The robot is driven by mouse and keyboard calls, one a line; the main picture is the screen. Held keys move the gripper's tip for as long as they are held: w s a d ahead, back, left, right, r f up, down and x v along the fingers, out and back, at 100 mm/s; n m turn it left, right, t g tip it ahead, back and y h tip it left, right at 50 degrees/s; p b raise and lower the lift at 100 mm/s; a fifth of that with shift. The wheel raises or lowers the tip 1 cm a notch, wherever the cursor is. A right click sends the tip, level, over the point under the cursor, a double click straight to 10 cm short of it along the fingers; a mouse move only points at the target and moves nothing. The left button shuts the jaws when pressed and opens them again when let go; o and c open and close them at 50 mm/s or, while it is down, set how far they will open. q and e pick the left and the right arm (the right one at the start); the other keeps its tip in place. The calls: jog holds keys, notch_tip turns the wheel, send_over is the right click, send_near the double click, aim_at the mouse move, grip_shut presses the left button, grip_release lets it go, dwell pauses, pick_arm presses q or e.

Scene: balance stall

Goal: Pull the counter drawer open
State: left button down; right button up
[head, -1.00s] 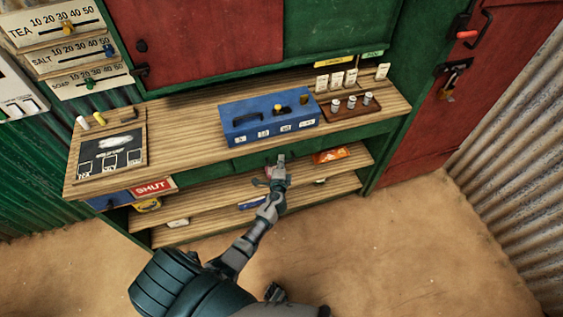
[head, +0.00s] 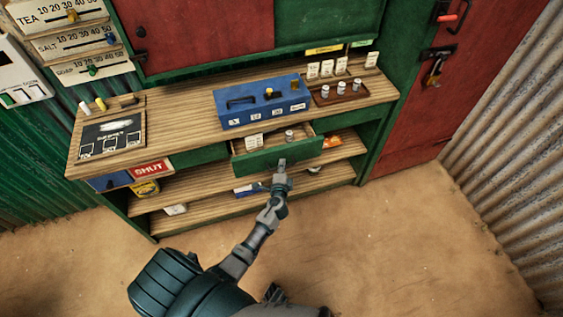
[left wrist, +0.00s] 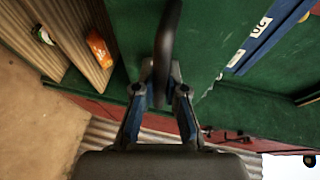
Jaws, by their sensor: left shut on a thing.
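The counter drawer (head: 278,157) has a green front and stands partly open below the counter top. Inside it I see a pale labelled thing (head: 254,141) and a small grey cylinder (head: 289,135). My left gripper (head: 281,167) is at the middle of the drawer front. In the left wrist view, its two fingers (left wrist: 162,92) are shut on the dark curved drawer handle (left wrist: 168,45), with the green front behind it. My right gripper is not in view.
A blue box (head: 262,102) stands on the counter above the drawer, beside a brown tray (head: 340,94) of small weights. A chalkboard (head: 110,137) lies at the left end. Shelves (head: 210,202) with goods run below. The sandy floor (head: 390,240) in front is clear.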

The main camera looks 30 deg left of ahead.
pick_arm(q)
jog(key=s+d+b, duration=0.1)
jog(key=s+d, duration=0.6)
jog(key=d, duration=0.1)
jog(key=shift+d, duration=0.3)
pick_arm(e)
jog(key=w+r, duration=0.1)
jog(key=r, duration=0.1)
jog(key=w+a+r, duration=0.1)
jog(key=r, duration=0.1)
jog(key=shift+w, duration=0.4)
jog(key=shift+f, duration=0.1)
pick_arm(q)
jog(key=c, duration=1.3)
grip_release()
jog(key=shift+c, duration=0.2)
jog(key=shift+o, duration=0.7)
jog(key=shift+w+d, duration=0.1)
jog(key=shift+d, duration=0.05)
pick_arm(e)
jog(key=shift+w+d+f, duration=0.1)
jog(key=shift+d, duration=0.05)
